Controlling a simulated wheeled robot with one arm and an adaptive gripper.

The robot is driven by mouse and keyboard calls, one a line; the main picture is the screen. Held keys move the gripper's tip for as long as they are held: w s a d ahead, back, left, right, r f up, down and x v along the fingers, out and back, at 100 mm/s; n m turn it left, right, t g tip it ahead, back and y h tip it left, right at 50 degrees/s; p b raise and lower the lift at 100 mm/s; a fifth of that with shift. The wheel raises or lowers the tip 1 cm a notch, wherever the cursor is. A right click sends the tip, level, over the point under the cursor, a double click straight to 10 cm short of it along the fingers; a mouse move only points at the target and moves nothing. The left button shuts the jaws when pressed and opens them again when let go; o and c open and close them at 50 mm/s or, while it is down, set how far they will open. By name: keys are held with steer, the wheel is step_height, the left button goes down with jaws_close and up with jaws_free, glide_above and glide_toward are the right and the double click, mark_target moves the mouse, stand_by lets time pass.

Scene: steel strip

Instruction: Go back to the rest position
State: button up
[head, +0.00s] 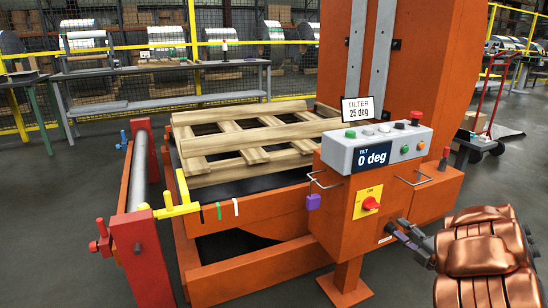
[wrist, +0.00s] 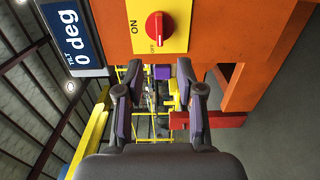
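My gripper (head: 400,232) is in front of the right part of the tilter's control box (head: 340,185), with my copper-coloured arm at the lower right. In the wrist view my gripper (wrist: 157,78) has its two fingers apart with nothing held between them. The red rotary switch (head: 371,203) sits on a yellow plate on the box front. In the wrist view the red switch (wrist: 159,27) is beyond the fingertips, clear of them. The tilt display (head: 372,157) reads 0 deg. It also shows in the wrist view (wrist: 70,38).
A placard (head: 362,110) reads "TILTER 25 deg". A purple padlock (head: 313,202) hangs at the box's left. A workbench (head: 165,75) and yellow fence stand behind. A hand truck (head: 490,110) stands at the right. Grey floor is open at left.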

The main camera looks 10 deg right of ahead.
steer(key=w+d+r+m+g+h+p, duration=0.1)
steer(key=d+r+m+g+h+p, duration=0.2)
steer(key=r+p, duration=0.4)
steer(key=w+d+r+m+h+p, duration=0.1)
steer(key=w+r+m+h+p, duration=0.25)
steer(key=r, duration=0.55)
steer(key=s+a+r+m+g+h+p, duration=0.2)
steer(key=s+r+m+g+h+p, duration=0.4)
steer(key=r+p, duration=0.35)
steer(key=s+a+r+m+g+y+p, duration=0.2)
steer(key=s+a+r+p, duration=0.3)
steer(key=s+a, duration=0.6)
steer(key=s+a+r+m+g+y+p, duration=0.3)
steer(key=s+a+r+g+p, duration=0.2)
steer(key=s+a+p, duration=0.3)
steer(key=s+a+r+m+g+y+p, duration=0.3)
steer(key=s+a+r+p, duration=0.3)
steer(key=s+a, duration=0.8)
steer(key=shift+s+p, duration=0.5)
steer(key=shift+s, duration=0.3)
